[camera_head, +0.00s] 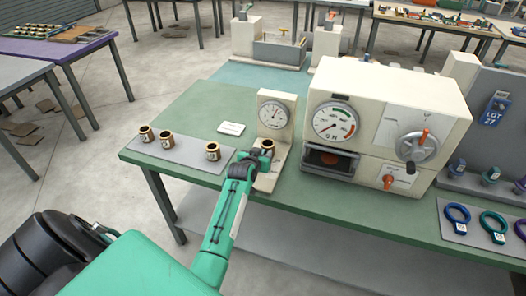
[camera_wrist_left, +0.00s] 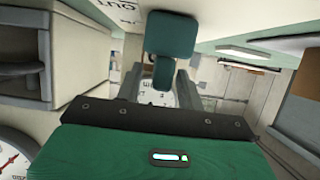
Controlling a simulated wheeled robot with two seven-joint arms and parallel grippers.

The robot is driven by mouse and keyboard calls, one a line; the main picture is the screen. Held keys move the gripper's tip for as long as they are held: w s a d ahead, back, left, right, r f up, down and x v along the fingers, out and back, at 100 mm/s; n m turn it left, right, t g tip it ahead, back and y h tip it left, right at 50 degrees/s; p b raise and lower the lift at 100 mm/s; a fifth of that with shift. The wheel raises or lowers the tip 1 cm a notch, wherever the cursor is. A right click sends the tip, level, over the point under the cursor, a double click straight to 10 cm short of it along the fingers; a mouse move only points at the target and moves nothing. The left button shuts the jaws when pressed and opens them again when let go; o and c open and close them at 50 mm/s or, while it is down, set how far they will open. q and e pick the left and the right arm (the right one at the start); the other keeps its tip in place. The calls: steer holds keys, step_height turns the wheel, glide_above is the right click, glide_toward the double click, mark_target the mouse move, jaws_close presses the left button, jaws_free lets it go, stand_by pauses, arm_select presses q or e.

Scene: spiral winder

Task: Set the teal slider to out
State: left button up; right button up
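My left gripper (camera_head: 262,155) is at the front of the small gauge stand (camera_head: 276,112), by its pale ledge. In the left wrist view its two grey fingers (camera_wrist_left: 161,88) stand apart, so it looks open. The teal slider (camera_wrist_left: 170,35) shows there as a teal block with a narrow stem running down between the fingers; no firm grip on it can be made out. Lettering that seems to read OUT is on the pale surface beside the block. The slider cannot be made out in the head view. My right gripper is not in view.
A brown cup (camera_head: 268,145) is close to my left gripper. Several similar cups stand on a grey mat (camera_head: 180,151) to the left. The large cream machine (camera_head: 425,100) with a gauge and crank stands to the right. A white card (camera_head: 231,128) lies on the green table (camera_head: 200,110).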

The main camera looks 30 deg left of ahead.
arm_select(q)
steer(key=shift+x, duration=0.95)
steer(key=shift+c, duration=0.5)
jaws_close()
steer(key=shift+s+d+r+p, duration=0.1)
steer(key=shift+s+p, duration=0.4)
steer(key=shift+p, duration=0.05)
steer(key=s+p, duration=0.1)
steer(key=s, duration=0.1)
steer(key=s+d+p, duration=0.1)
steer(key=s, duration=0.1)
steer(key=shift+s+d+p, duration=0.1)
steer(key=shift+s+p, duration=0.2)
steer(key=shift+p, duration=0.05)
steer(key=shift+s, duration=0.2)
steer(key=shift+f, duration=0.25)
